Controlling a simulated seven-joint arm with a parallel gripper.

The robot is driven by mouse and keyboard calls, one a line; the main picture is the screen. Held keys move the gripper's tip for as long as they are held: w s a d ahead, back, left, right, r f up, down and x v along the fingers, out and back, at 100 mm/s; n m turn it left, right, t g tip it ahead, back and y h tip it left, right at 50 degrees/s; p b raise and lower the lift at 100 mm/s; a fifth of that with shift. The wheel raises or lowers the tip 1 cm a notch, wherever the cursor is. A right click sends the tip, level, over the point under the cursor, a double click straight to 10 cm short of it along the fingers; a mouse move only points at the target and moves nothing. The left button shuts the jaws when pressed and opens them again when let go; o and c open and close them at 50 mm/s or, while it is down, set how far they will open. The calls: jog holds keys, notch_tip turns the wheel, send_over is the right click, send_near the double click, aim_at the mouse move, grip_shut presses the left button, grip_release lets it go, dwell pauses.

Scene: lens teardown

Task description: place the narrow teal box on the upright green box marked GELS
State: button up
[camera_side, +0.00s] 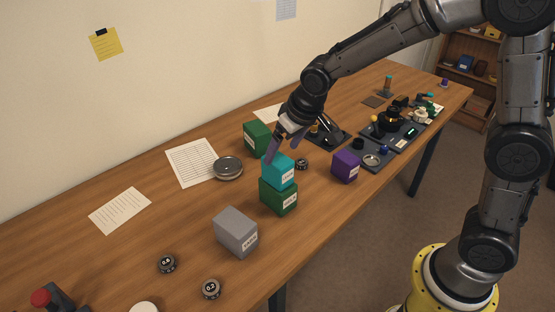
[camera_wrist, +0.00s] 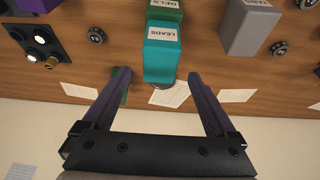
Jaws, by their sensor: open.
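The teal box (camera_side: 274,169) sits on top of the upright green box (camera_side: 271,193) in the side view, roughly in line with it. In the wrist view the teal box (camera_wrist: 159,64) shows a LEADS label, and the green box (camera_wrist: 163,14) shows a GELS label beyond it. My gripper (camera_side: 283,147) is open just above and behind the teal box. In the wrist view its fingers (camera_wrist: 158,75) are spread to either side of the teal box, with a gap on both sides. Part of the GELS box is hidden by the teal one.
A second green box (camera_side: 256,137) stands behind the stack, beside a round metal tin (camera_side: 228,168). A purple box (camera_side: 346,166) is to the right and a grey box (camera_side: 235,232) to the front left. Small marked discs (camera_side: 167,264) lie further left. Bare wood surrounds the stack.

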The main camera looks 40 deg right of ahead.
jog(key=shift+v, duration=2.15)
jog(key=s+d+r, duration=0.2)
jog(key=s+d, duration=0.1)
jog(key=s, duration=0.9)
jog(key=s+d+r+t, duration=0.1)
jog(key=s+d+r, duration=0.1)
jog(key=s, duration=1.1)
jog(key=shift+d+r, duration=0.35)
jog(key=shift+d, duration=0.15)
